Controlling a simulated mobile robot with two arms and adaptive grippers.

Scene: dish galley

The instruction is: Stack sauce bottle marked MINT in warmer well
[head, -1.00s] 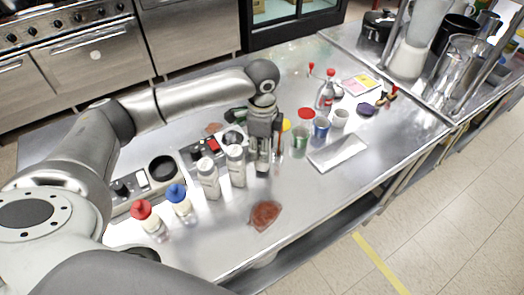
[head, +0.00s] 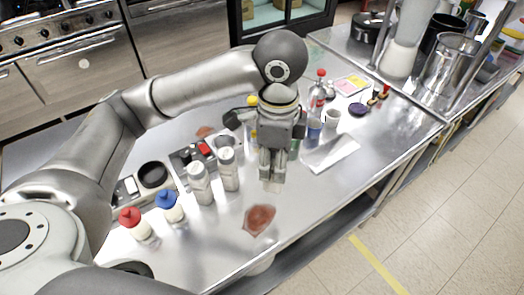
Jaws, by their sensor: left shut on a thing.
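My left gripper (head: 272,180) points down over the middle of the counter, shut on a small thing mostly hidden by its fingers. A pale bit shows at the fingertips, and I cannot tell what it is. A red-topped bottle (head: 137,228) and a blue-topped bottle (head: 171,210) stand at the near left. No MINT marking is readable. A warmer with a dark round well (head: 153,174) sits behind the bottles. My right gripper is not in view.
A reddish flat patch (head: 259,219) lies in front of the gripper. A blue cup (head: 314,130), a white cup (head: 332,118), a clear red-capped bottle (head: 317,96) and a pale tray (head: 330,151) stand to the right. A unit with a red switch (head: 204,149) lies behind the bottles.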

